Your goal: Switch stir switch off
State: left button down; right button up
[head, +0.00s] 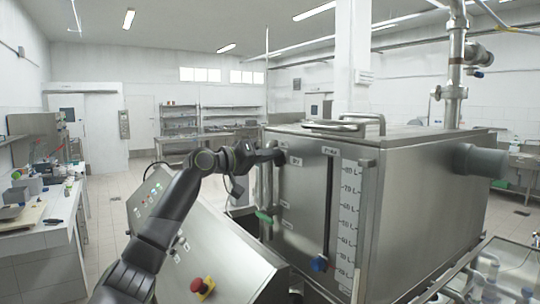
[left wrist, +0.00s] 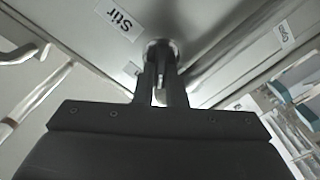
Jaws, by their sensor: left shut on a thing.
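The stir switch (left wrist: 160,44) is a small round metal knob on the steel tank's front face. It is beside a white label reading "Stir" (left wrist: 119,19) in the left wrist view. My left gripper (head: 278,156) is at the upper left of the tank's front in the head view. In the left wrist view its two dark fingers (left wrist: 161,75) are close together and shut on the switch. The fingers hide part of the knob, so I cannot tell its position. My right gripper is not in view.
A sloped control panel (head: 215,245) with a red emergency button (head: 202,287) stands below my left arm. A counter (head: 45,225) is at left; floor lies between.

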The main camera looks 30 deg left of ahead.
pick_arm(q)
jog(key=shift+a+f+n+p, duration=0.15)
jog(key=shift+n+p, duration=0.35)
jog(key=shift+n, duration=2.05)
jog(key=shift+a+f+n+p, duration=0.1)
jog(key=shift+f+n+p, duration=0.25)
jog(key=shift+n, duration=2.2)
jog(key=c, duration=1.5)
grip_release()
jog(key=shift+w, duration=0.1)
